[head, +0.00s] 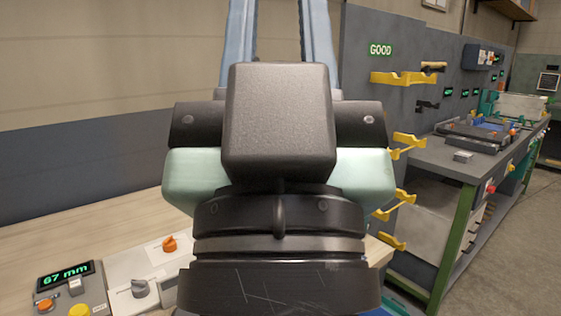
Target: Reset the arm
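My gripper (279,25) stands in the middle of the head view, pointing up and away from the camera. Its two blue-grey fingers run parallel with a clear gap, and the wall shows between them. Nothing is seen between the fingers; their tips are cut off by the top edge of the picture. The black and pale green gripper body and wrist fill the centre and hide part of the bench and wall behind.
A wooden bench top (90,225) lies at the lower left with a "67 mm" display (66,276) and a knob panel (150,270). Yellow wall hooks (405,78) stick out at the right. A grey workbench (440,155) stands farther right, beside open floor (530,230).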

